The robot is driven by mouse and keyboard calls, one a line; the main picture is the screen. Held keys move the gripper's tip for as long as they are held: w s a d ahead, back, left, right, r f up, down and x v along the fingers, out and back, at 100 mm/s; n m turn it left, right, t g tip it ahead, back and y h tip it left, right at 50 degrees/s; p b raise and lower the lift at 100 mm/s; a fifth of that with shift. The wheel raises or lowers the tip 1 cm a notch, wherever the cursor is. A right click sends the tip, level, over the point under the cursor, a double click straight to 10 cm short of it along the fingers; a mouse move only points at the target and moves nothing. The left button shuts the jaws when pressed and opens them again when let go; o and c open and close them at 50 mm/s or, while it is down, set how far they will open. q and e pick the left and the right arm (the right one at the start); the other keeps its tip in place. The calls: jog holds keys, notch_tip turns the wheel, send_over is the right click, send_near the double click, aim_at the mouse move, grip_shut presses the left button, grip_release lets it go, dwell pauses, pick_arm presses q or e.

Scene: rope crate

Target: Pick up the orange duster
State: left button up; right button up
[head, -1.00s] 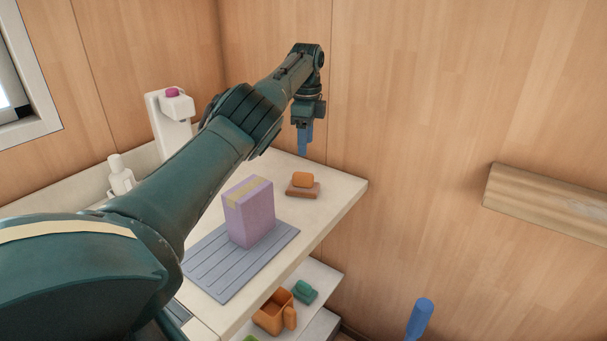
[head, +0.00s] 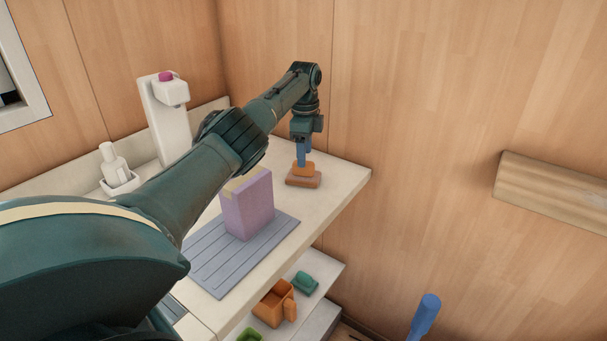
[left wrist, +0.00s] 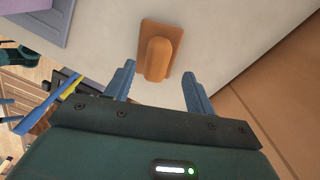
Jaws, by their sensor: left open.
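The orange duster (head: 309,171), an orange grip on a brownish flat base, lies on the pale counter (head: 335,190) near its far right corner. My left gripper (head: 301,162) points down over it, blue fingers open. In the head view the fingers overlap the duster's grip. In the left wrist view the duster (left wrist: 156,58) lies ahead, with its rounded grip between the two open fingers (left wrist: 158,72) and its base beyond them. Whether the fingers touch it I cannot tell. My right gripper is not in view.
A lilac box (head: 247,207) stands on a grey ribbed mat (head: 215,265) nearby. An orange container (head: 271,307) is on the shelf below. A wooden wall stands close behind.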

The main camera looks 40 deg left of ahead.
aim_at(303, 172)
pick_arm(q)
jog(key=f, duration=0.3)
jog(key=shift+s+f, duration=0.25)
jog(key=shift+f, duration=0.35)
jog(key=shift+c, duration=0.2)
jog(key=c, duration=1.1)
jog(key=shift+r, duration=0.15)
